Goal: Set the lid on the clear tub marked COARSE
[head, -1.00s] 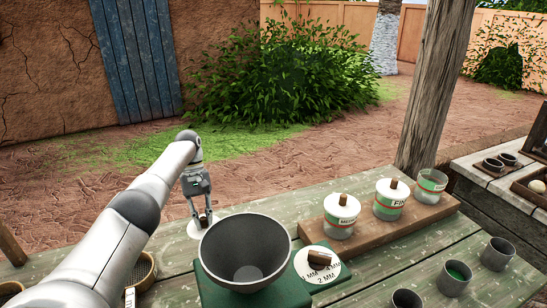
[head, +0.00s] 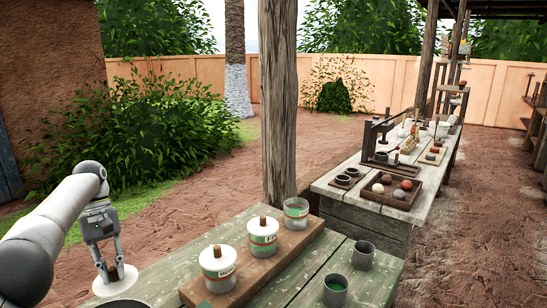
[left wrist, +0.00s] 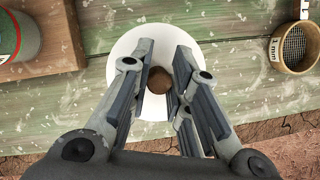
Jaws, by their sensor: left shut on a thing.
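The lid is a white disc with a brown knob (head: 102,288); it also shows in the left wrist view (left wrist: 125,45). My left gripper (head: 112,276) is shut on the lid's knob, at the table's far left edge. I cannot tell if the lid touches the table. A clear tub without a lid (head: 296,214), with a red and green band, stands upright at the far end of a wooden board. Its label is not readable here. The lid is well to the left of this tub. My right gripper is not in view.
Two lidded tubs, medium (head: 217,270) and fine (head: 263,240), stand on the board (head: 290,246) between the lid and the open tub. Grey cups (head: 363,256) stand right of the board. A wooden post (head: 278,120) rises close behind the open tub. A sieve (left wrist: 295,47) lies nearby.

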